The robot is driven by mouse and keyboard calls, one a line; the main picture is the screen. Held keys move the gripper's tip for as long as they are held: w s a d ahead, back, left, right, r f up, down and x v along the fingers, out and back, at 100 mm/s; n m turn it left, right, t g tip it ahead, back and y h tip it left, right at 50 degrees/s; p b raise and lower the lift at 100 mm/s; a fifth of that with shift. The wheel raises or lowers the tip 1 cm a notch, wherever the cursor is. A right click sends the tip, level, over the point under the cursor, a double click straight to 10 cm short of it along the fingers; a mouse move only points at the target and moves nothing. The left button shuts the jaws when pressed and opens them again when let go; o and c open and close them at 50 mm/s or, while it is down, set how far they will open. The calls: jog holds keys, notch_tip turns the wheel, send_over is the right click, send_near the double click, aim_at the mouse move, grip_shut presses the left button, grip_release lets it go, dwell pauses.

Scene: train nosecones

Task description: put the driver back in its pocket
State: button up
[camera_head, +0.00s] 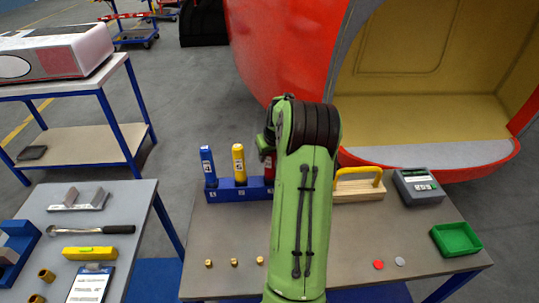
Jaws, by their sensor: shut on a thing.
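A blue rack (228,193) stands at the back left of the grey table. A blue driver (208,167) and a yellow driver (238,164) stand upright in its left and middle places. A red driver (268,169) shows at the rack's right end, partly covered by my green arm. My gripper (266,150) is at the top of the red driver and is shut on it. My arm hides most of the gripper and the right end of the rack. I cannot tell whether the red driver's lower end is in its pocket.
A wooden block with a yellow handle (358,188), a grey device (418,186) and a green tray (456,239) stand on the right. A red nosecone (270,50) rises behind.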

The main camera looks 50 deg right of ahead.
jog(key=shift+f, duration=0.2)
jog(key=o, duration=1.2)
